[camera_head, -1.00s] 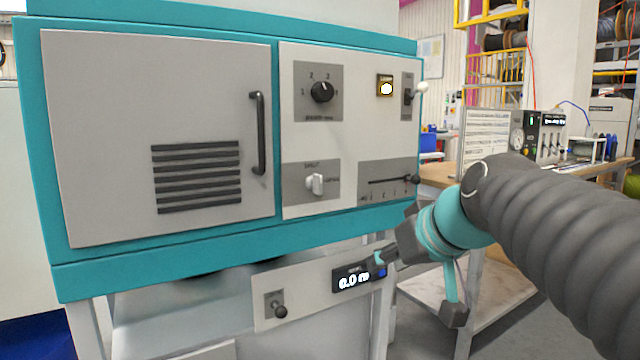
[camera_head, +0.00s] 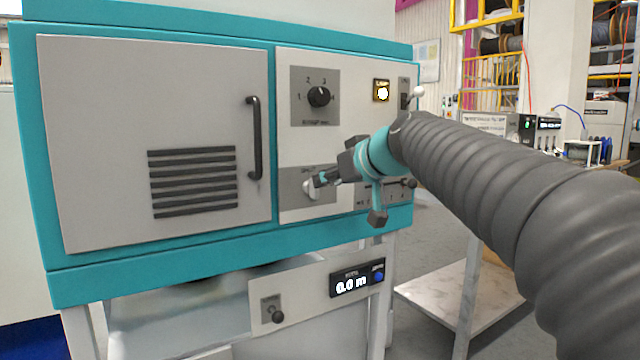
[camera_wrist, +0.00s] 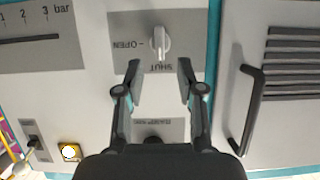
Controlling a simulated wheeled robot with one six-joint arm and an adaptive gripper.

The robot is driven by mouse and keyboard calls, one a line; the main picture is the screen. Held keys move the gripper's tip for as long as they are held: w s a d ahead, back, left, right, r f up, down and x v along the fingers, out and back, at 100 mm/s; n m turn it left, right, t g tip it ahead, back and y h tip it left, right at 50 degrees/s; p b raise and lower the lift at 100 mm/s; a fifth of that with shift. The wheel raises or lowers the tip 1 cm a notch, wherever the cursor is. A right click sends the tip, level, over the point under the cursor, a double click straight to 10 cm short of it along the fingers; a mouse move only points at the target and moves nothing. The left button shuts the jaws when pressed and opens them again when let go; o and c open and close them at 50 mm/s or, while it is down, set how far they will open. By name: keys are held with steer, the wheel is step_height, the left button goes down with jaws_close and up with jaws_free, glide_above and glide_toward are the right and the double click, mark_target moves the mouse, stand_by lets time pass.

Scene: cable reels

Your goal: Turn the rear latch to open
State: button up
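The latch is a pale knob (camera_head: 311,190) on a grey plate (camera_head: 290,180) on the cabinet front, partly covered by my gripper in the head view. In the wrist view, the latch knob (camera_wrist: 160,42) lies upright in the picture, its narrow end toward the word SHUT; the word OPEN is to its left. My gripper (camera_wrist: 158,66) is open and empty, with one fingertip on each side of the knob's line and the knob just beyond the tips. In the head view, my gripper (camera_head: 319,180) is in front of the latch. Contact cannot be told.
A black dial (camera_head: 319,97), a lit lamp button (camera_head: 381,91) and a toggle switch (camera_head: 416,93) are above. A slider handle (camera_head: 408,183) is to the right. A door handle (camera_head: 255,138) is to the left. A display panel (camera_head: 357,282) is below.

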mark_target(313, 188)
steer(key=x, duration=0.6)
steer(key=shift+p, duration=0.3)
jaws_close()
